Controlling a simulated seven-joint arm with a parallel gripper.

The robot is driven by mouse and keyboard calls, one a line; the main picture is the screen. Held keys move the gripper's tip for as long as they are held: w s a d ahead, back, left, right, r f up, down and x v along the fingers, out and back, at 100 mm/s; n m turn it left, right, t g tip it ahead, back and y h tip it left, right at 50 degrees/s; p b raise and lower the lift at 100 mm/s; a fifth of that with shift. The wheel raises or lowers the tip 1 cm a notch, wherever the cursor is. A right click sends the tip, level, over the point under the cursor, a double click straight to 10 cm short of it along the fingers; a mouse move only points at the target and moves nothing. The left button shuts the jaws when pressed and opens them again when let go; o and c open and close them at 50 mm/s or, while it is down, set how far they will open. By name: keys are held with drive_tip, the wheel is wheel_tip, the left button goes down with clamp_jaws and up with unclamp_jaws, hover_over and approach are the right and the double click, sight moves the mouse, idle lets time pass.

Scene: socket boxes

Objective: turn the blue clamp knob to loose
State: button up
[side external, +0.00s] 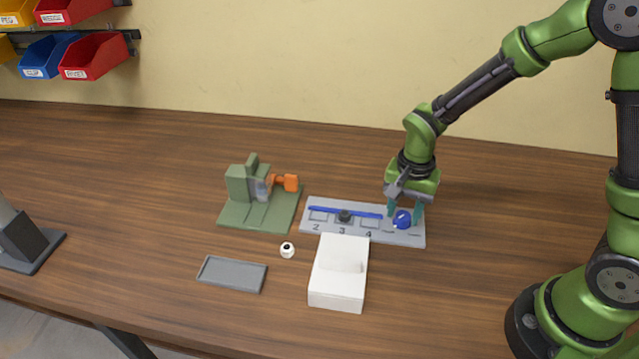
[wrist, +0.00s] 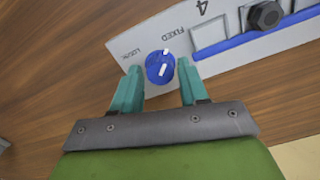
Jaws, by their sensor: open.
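The blue clamp knob (side external: 402,219) sits at the right end of the grey socket board (side external: 330,232). In the wrist view the knob (wrist: 154,70) has white marks on its face, pointing up and slightly right, between the printed LOOSE on its left and FIXED on its right. The exact setting is hard to tell. My gripper (side external: 405,208) is over the knob, pointing down. In the wrist view its teal fingers (wrist: 159,66) are open, one on each side of the knob. The left finger is apart from it; contact on the right is unclear.
A blue bar (side external: 325,210) runs along the board beside a dark hex piece (side external: 344,216). A white box (side external: 337,288) stands just in front. A green fixture (side external: 258,211) with an orange part, a small white round piece (side external: 287,250) and a grey tray (side external: 232,274) lie left.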

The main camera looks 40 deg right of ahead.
drive_tip(key=shift+f, duration=0.6)
drive_tip(key=c, duration=0.8)
